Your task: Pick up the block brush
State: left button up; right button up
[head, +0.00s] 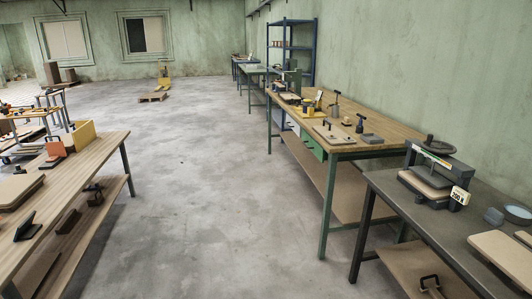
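I cannot make out for certain which object is the block brush. On the left wooden table (98,157) stands a small orange block-like item (55,147) with a dark part. A dark angled item (26,227) lies nearer on the same table. On the right, the wooden workbench (390,128) carries several small tools, including flat pieces with dark handles (367,136). Neither of my grippers is in view.
A press (432,176) and pale boards (502,258) are on the near dark table (402,208). Boards (18,190) and a yellow box (82,135) are on the left table. A wide clear concrete aisle (205,190) runs between. A pallet (152,97) lies far back.

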aim_at(346, 122)
jog(key=i, duration=3.45)
